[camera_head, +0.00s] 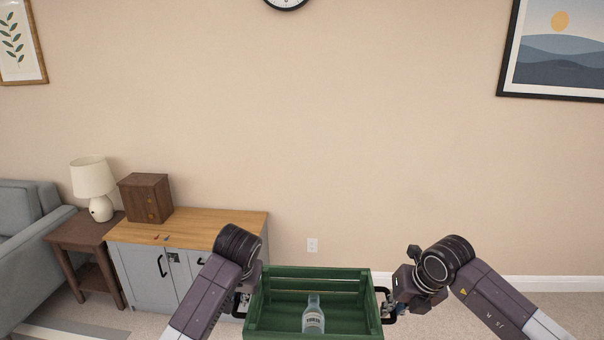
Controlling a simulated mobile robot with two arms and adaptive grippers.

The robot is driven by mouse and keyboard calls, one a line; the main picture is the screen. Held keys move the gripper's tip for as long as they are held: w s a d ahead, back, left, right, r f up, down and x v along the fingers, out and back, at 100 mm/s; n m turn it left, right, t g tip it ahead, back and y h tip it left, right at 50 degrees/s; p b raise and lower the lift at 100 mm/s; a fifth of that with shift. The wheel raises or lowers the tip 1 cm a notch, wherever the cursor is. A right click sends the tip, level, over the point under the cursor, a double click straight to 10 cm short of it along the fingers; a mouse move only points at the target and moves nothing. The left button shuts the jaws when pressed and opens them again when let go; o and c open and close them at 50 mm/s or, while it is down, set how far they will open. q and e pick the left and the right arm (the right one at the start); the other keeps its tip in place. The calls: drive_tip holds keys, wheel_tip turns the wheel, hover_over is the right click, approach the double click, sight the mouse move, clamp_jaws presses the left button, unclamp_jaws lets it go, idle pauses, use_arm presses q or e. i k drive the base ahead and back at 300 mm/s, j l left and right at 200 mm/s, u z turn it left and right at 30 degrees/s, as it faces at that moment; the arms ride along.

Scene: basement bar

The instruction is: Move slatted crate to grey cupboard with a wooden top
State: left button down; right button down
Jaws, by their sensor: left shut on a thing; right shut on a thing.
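The green slatted crate (315,272) is at the bottom centre of the head view, held up between my two grippers. A clear bottle (313,318) with a label stands inside it. My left gripper (241,303) is shut on the crate's left handle. My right gripper (387,305) is shut on the crate's right handle. The grey cupboard with a wooden top (225,224) stands against the wall to the left of the crate. My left arm hides part of its right front. The crate's bottom is out of view.
The top's right part is clear. A side table (78,232) with a lamp (94,180) and a grey sofa (25,240) are farther left.

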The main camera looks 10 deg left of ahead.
sight(214, 225)
drive_tip(key=i+j, duration=0.4)
drive_tip(key=j, duration=0.15)
drive_tip(key=i+j, duration=0.4)
drive_tip(key=j, duration=0.15)
drive_tip(key=i+j, duration=0.4)
drive_tip(key=j, duration=0.15)
drive_tip(key=i+j, duration=0.85)
drive_tip(key=j, duration=0.25)
drive_tip(key=i+j, duration=0.4)
drive_tip(key=i+j+z, duration=0.1)
drive_tip(key=i+j, duration=0.25)
drive_tip(key=i, duration=0.25)
